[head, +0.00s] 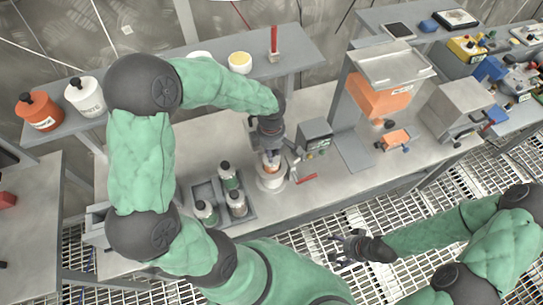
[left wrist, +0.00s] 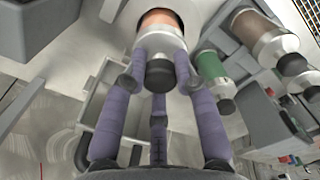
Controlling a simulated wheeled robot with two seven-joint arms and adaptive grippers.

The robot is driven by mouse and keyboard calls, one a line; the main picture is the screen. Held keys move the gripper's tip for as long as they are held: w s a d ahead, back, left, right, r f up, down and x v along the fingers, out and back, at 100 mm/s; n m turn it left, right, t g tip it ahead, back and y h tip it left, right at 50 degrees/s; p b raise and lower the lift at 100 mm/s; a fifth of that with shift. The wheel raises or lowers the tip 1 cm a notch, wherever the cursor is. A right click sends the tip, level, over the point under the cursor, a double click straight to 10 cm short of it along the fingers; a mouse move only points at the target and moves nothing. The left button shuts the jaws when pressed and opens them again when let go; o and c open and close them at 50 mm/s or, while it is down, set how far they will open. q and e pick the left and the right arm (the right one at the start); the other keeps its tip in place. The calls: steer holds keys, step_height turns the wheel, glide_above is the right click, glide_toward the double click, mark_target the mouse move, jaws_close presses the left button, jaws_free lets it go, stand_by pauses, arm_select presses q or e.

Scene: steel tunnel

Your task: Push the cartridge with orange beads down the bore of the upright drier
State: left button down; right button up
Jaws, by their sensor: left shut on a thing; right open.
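The cartridge with orange beads (head: 271,161) is upright under my left gripper (head: 270,143) in the head view. In the left wrist view its orange part (left wrist: 160,20) and pale collar show beyond its black knob (left wrist: 160,74). My left gripper's purple fingers (left wrist: 159,82) are shut around the knob end. The upright drier (head: 271,181), a pale cylinder on the bench, stands directly below the cartridge. The cartridge's lower end meets the drier's mouth; how deep it sits is hidden. My right gripper (head: 347,246) is open and empty over the floor grating, in front of the bench.
A grey tray (head: 251,217) with several black-capped cartridges stands left of the drier. A red-handled lever (head: 306,179) lies close on its right, with a grey control box (head: 315,136) behind. An orange-and-grey stand (head: 380,97) is further right.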

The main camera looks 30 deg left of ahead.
arm_select(q)
step_height(320, 180, down, 3)
steer(key=shift+f, duration=0.2)
steer(key=shift+b, duration=0.3)
steer(key=c, duration=1)
jaws_free()
steer(key=shift+f, duration=0.1)
steer(key=shift+o, duration=0.2)
